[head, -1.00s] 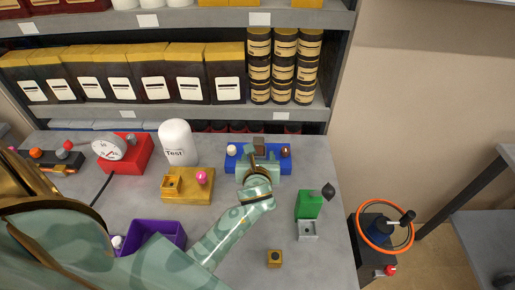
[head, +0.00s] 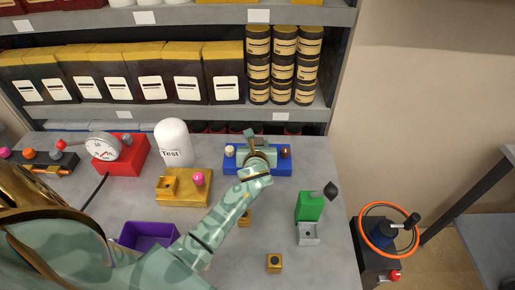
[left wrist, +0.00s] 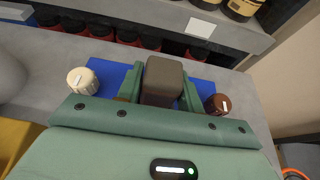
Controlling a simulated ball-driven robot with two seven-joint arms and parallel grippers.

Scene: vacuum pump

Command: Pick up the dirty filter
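A dark brown block, perhaps the dirty filter, stands on a blue base (head: 278,168) at the back middle of the table. In the left wrist view the block (left wrist: 164,80) is between my green fingers. My left gripper (head: 257,153) is over the base from the front, with its fingertips close against both sides of the block. I cannot tell whether they press on it. The base carries a cream knob (left wrist: 83,80) at left and a brown knob (left wrist: 217,104) at right. In the head view my gripper largely hides the block. My right gripper is not in view.
A gold fixture (head: 184,190), a white dome marked Test (head: 174,143) and a red gauge (head: 119,153) stand to the left. A purple bin (head: 150,231) is at front left, a green fixture (head: 309,207) at right. Small gold blocks (head: 274,263) lie in front. Shelves stand behind.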

